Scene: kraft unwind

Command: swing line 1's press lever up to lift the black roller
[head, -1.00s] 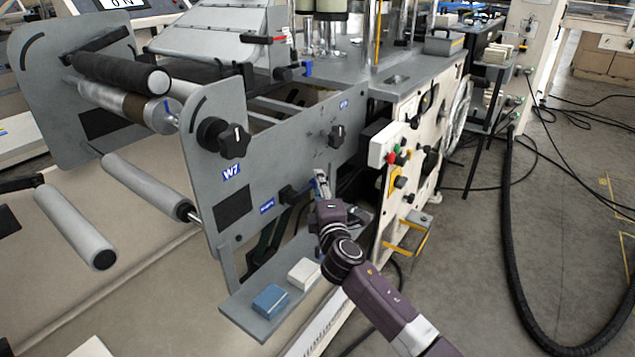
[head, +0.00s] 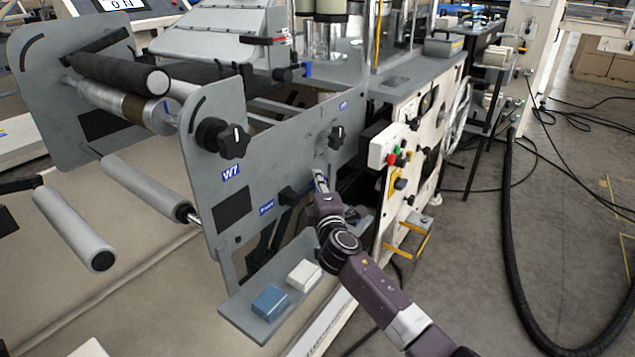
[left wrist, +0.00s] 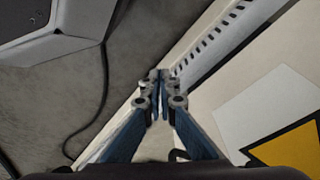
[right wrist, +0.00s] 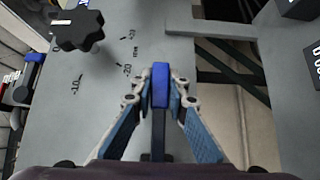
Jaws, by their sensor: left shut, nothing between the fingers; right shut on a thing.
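In the right wrist view my right gripper (right wrist: 160,90) is shut on the blue end of a lever (right wrist: 160,76), in front of a grey plate with printed scale numbers. In the head view my right gripper (head: 320,180) is at the machine's grey side plate, below a small black knob; the lever is mostly hidden by the fingers there. The black roller (head: 118,71) lies across the top between the grey side plates, against a silver and brown roller (head: 125,103). My left gripper (left wrist: 160,78) is shut and empty above the floor in the left wrist view.
A large black knob (head: 222,138) sticks out from the side plate (head: 270,160). Right of my gripper is a button box (head: 388,146). A shelf (head: 235,312) with a blue block (head: 270,302) and a white block (head: 304,275) lies below. Black cables run over the floor at right.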

